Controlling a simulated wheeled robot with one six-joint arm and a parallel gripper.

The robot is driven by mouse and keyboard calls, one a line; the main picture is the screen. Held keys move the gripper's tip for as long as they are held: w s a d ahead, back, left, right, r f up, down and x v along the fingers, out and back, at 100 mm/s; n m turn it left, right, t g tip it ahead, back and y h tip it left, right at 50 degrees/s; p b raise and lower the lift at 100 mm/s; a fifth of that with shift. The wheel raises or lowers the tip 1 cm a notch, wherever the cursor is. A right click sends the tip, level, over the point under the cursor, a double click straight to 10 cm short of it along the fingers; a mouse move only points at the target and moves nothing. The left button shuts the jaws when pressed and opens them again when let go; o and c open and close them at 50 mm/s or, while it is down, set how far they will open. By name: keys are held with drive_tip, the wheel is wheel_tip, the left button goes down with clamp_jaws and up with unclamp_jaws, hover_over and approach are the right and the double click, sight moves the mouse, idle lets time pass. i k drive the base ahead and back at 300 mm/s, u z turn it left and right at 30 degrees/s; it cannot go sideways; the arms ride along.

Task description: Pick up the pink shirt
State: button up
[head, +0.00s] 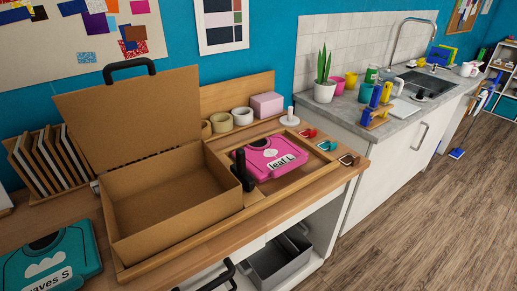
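The pink shirt (262,153) is folded flat into a rectangle with a white label reading "leaf L". It lies in a shallow wooden-framed area on the bench, right of the open cardboard box (165,212). A black upright object (243,170) stands at its left edge, close to the box, and hides a little of that side. My gripper is not in view.
A teal folded shirt (48,262) labelled "waves S" lies at the lower left. Tape rolls (243,117), a pink block (266,104) and a white spindle (289,118) stand behind the pink shirt. Small coloured items (327,146) lie to its right.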

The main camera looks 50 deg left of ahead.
sight(274, 156)
drive_tip(key=u, duration=0.75)
drive_tip(key=i, duration=0.9)
drive_tip(key=u, duration=1.3)
drive_tip(key=i, duration=0.3)
drive_tip(key=u, duration=0.1)
